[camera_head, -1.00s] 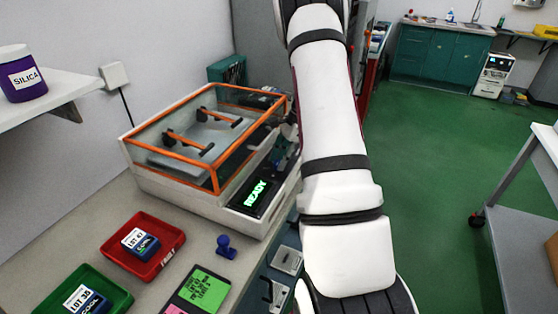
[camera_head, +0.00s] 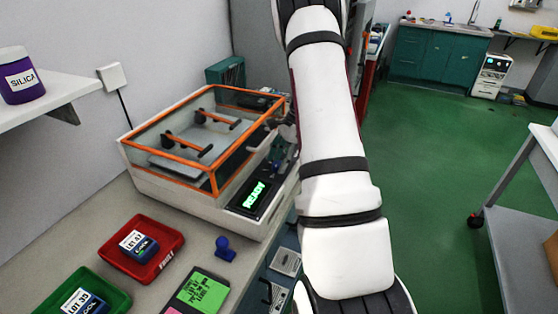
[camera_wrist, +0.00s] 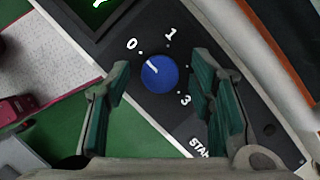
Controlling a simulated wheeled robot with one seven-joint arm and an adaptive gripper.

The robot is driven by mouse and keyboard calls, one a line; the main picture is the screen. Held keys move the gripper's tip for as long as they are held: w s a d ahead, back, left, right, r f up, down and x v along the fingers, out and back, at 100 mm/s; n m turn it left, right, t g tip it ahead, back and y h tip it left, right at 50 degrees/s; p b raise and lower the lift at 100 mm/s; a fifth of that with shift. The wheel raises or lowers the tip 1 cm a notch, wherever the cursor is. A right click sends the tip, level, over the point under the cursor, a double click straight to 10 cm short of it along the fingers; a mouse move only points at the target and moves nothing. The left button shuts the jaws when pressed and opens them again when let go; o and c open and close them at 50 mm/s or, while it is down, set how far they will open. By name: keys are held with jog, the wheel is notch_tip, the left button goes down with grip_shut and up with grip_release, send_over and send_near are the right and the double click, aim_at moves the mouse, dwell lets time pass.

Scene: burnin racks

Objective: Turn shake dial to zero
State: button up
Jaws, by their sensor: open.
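The shake dial (camera_wrist: 160,73) is a round blue knob with a white pointer line, on the shaker's black panel (camera_wrist: 225,125). The pointer aims up-left, toward the dot beside the 0 mark (camera_wrist: 131,44). My gripper (camera_wrist: 160,68) is open, with one green-padded finger to the left and one to the right of the dial, with gaps showing; their height above the panel is hard to judge. In the head view my gripper (camera_head: 274,128) is over the right side of the shaker (camera_head: 180,198), partly behind my arm. The shaker's display (camera_head: 254,195) reads READY in green.
An orange-framed clear lid (camera_head: 215,180) covers the shaker top. A red tray (camera_head: 168,262), a green tray (camera_head: 115,297) and a blue stamp-like object (camera_head: 225,248) are on the bench in front. A START label (camera_wrist: 200,147) lies near the right finger.

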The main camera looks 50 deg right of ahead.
jog(key=v, duration=1.1)
jog(key=shift+r, duration=0.4)
jog(key=shift+d, duration=0.1)
